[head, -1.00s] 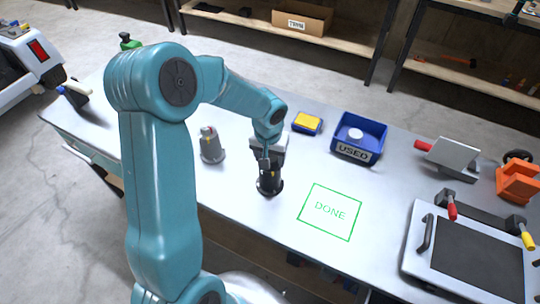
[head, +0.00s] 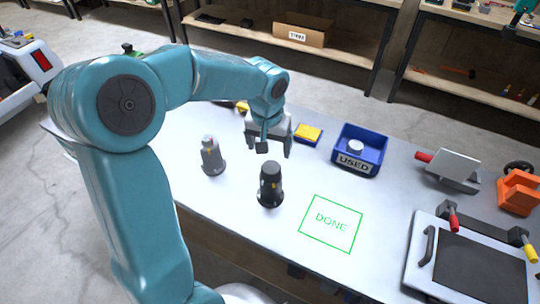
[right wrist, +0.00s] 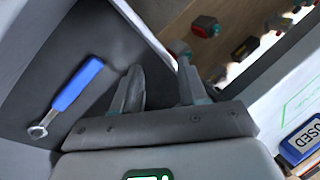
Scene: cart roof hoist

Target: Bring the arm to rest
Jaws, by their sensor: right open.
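In the head view my left gripper (head: 275,146) is open and empty, raised above the workbench behind a dark upright tool-like piece (head: 270,186). The piece stands alone on the bench, apart from the fingers. A grey piece (head: 211,155) stands to its left. My right gripper (right wrist: 160,92) shows in the right wrist view with its fingers apart and nothing between them. A blue-handled wrench (right wrist: 68,95) lies on a dark surface to its left. I cannot make out the right gripper in the head view.
A blue USED bin (head: 345,168) holds a round white item, with a yellow-and-blue pad (head: 308,133) beside it. The green DONE square (head: 331,223) is empty. A dark-topped panel with clamps (head: 475,260) and orange block (head: 519,188) stand right. Shelves are behind.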

